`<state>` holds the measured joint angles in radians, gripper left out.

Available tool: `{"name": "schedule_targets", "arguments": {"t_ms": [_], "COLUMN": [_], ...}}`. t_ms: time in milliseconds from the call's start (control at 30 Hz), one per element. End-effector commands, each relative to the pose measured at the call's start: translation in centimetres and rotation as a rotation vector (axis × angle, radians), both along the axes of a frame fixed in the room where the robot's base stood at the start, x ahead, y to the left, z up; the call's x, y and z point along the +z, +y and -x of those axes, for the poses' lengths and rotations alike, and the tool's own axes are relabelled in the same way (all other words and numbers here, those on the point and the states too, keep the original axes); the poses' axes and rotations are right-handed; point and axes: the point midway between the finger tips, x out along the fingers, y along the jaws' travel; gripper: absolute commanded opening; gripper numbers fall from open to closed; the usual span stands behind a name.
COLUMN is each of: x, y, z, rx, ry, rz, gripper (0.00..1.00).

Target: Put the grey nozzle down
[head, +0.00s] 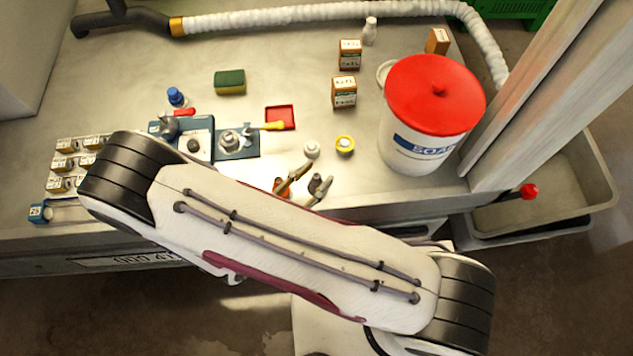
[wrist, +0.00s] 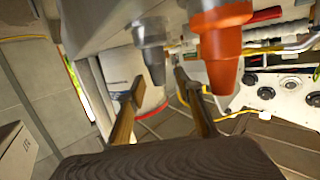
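The grey nozzle (head: 315,184) is near the front edge of the metal table, at my fingertips. In the wrist view, which is roughly upside down, the grey nozzle (wrist: 152,50) has its narrow tip between the two tan fingers. My gripper (wrist: 160,77) is open, with a visible gap between the right finger and the nozzle. The nozzle appears to stand on the table, base down. My gripper also shows in the head view (head: 320,172). An orange nozzle (head: 280,186) is beside the left finger, partly hidden; in the wrist view it (wrist: 221,45) is large and close.
A white bucket with a red lid (head: 435,95) stands to the right. A blue fixture (head: 237,140), red tray (head: 280,117) and several small boxes are around.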

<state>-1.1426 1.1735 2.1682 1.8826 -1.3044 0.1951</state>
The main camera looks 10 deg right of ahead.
Motion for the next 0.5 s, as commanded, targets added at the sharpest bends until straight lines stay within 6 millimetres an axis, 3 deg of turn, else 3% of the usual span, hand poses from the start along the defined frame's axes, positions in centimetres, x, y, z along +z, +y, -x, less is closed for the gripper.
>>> {"name": "schedule_targets", "arguments": {"t_ms": [500], "x": [-0.22], "y": [-0.76], "z": [-0.72], "rx": [0.000], "ry": [0.001], "rz": [0.001], "gripper": [0.35]}}
